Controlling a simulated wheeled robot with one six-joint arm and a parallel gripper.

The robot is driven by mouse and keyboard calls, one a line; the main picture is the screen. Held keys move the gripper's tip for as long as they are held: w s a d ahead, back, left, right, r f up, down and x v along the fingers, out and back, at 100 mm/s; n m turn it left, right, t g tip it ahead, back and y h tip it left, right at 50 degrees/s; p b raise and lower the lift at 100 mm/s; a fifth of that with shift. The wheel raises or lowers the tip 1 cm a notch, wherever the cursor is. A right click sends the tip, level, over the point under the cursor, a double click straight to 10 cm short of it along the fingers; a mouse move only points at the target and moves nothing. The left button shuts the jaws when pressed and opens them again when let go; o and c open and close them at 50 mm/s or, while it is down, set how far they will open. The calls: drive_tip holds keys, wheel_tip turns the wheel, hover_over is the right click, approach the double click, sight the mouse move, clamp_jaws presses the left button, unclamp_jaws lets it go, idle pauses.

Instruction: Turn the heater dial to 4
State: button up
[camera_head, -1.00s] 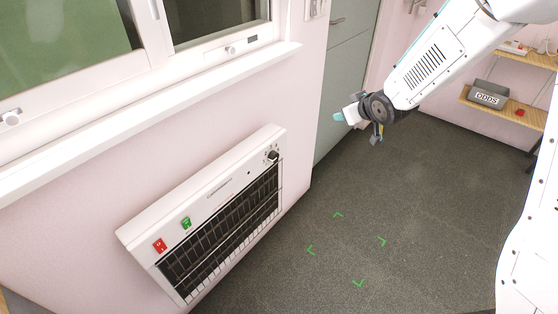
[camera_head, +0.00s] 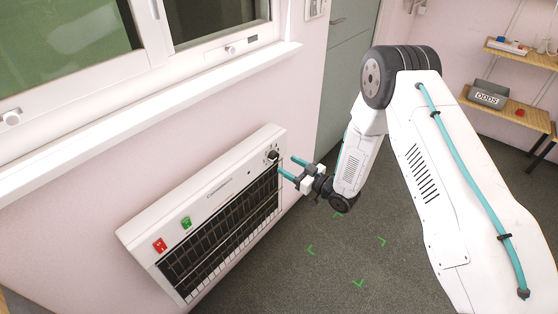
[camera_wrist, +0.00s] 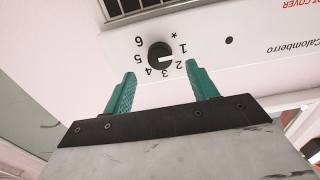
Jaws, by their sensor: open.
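The heater dial (camera_head: 273,155) is a black round knob at the upper right end of the white wall heater (camera_head: 215,195). In the wrist view the dial (camera_wrist: 160,54) has a ring of marks, a star and 1 to 6, appearing upside down.
A red switch (camera_head: 160,246) and a green switch (camera_head: 186,223) sit at the heater's left end. The dark grille (camera_head: 220,235) runs below the dial. The window sill (camera_head: 150,110) juts out above. Green marks lie on the open floor; shelves stand at right.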

sight(276, 158)
drive_tip(key=shift+x, duration=2.75)
drive_tip(key=c, duration=1)
